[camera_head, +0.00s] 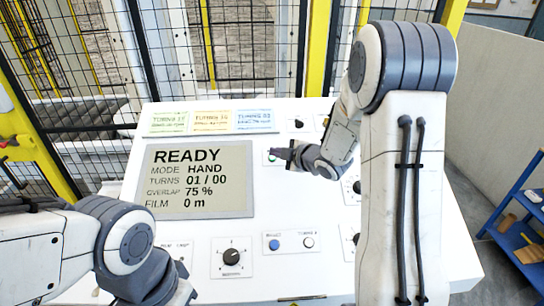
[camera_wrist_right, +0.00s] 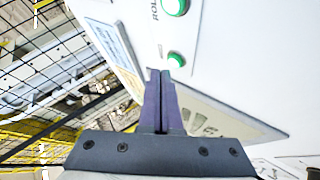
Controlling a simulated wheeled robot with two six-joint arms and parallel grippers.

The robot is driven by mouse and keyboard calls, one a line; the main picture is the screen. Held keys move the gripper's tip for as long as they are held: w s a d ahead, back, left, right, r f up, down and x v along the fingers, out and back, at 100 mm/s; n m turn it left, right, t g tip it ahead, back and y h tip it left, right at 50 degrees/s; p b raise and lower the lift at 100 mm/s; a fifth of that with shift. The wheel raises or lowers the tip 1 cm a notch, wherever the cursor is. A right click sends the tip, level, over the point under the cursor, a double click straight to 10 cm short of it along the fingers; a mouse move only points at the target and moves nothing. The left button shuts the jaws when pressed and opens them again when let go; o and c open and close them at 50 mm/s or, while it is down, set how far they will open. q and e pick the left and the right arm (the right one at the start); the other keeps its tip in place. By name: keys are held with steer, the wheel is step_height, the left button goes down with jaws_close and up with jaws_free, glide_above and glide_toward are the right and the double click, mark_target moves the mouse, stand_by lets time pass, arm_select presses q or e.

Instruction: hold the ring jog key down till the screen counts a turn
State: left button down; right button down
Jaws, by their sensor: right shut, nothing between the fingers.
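The screen (camera_head: 196,205) on the white console reads READY, MODE HAND, TURNS 01 / 00, OVERLAP 75 %, FILM 0 m. My right gripper (camera_head: 276,152) is shut and empty over the console, just right of the screen's upper corner. In the right wrist view its fingertips (camera_wrist_right: 160,76) lie close to a green key (camera_wrist_right: 176,59); I cannot tell whether they touch it. A second green key (camera_wrist_right: 176,7) sits farther up, beside a partly cut-off label starting "ROL". No label legibly marks the ring jog key. My left arm enters at lower left, its fingers not visible.
The console (camera_head: 200,240) also carries a black knob (camera_head: 231,257), a blue button (camera_head: 274,245) and a white button (camera_head: 308,243). Three coloured cards (camera_head: 212,121) lie along its back edge. Mesh fencing with yellow posts (camera_head: 318,60) stands behind; a blue shelf (camera_head: 515,225) stands at right.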

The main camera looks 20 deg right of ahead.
steer(key=r+p, duration=0.1)
steer(key=s+r+p, duration=0.1)
steer(key=r, duration=0.1)
steer(key=s+r+p, duration=0.1)
steer(key=shift+a+r, duration=0.3)
stand_by(0.4)
steer(key=s+a+f+m+g+h+b, duration=0.1)
steer(key=s+a+f+m+g+b, duration=0.2)
steer(key=s+a, duration=0.4)
steer(key=s+a+f+m+g+h+b, duration=0.1)
steer(key=s+a+f+m+g+b, duration=0.25)
steer(key=s+a, duration=0.3)
steer(key=s+a+f+m+g, duration=0.1)
steer(key=s+a+g, duration=0.1)
steer(key=s, duration=0.8)
steer(key=s+a+f+m+g+b, duration=0.1)
steer(key=s+a+f+g, duration=0.1)
steer(key=s, duration=0.9)
steer(key=shift+s+a+g+h+b, duration=0.3)
steer(key=shift+a+g, duration=0.2)
steer(key=shift+g, duration=0.45)
